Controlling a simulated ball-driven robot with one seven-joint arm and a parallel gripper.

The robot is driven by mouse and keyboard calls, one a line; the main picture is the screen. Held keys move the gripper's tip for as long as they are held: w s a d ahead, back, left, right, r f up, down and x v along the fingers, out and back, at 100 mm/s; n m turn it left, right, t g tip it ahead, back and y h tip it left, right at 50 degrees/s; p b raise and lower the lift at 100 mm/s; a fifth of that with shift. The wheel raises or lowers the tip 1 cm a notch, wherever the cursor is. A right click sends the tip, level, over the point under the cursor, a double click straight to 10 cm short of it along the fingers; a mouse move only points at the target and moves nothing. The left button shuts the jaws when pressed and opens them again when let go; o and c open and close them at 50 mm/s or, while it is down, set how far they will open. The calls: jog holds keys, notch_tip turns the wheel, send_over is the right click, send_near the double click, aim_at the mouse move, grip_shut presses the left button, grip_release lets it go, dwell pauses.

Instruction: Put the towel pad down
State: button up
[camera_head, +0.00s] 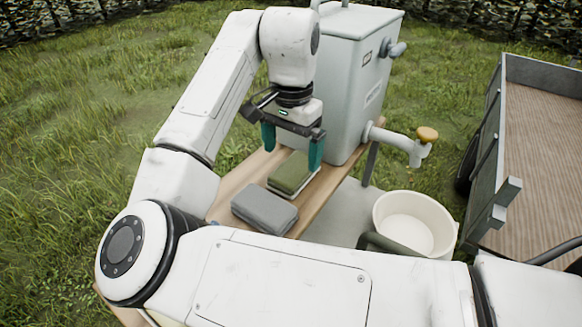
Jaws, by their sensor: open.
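A folded green pad (291,172) with a pale lower edge lies flat on the wooden bench (243,177). A folded grey pad (264,209) lies on the bench just nearer to me. Both look like towel pads; I cannot tell which one the task names. My gripper (291,150) points down with its teal fingers spread wide over the far end of the green pad. Nothing shows between the fingers. I cannot tell whether the fingertips touch the green pad.
A large pale grey tank (352,85) stands on the bench close behind my gripper. Its tap (400,141) with a yellow knob sticks out to the right. A cream bucket (447,230) stands below it. A wooden-floored cart (540,130) is at the right. Grass is open at the left.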

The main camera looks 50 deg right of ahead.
aim_at(291, 171)
notch_tip(291, 171, up, 7)
dwell(0.3)
dwell(0.5)
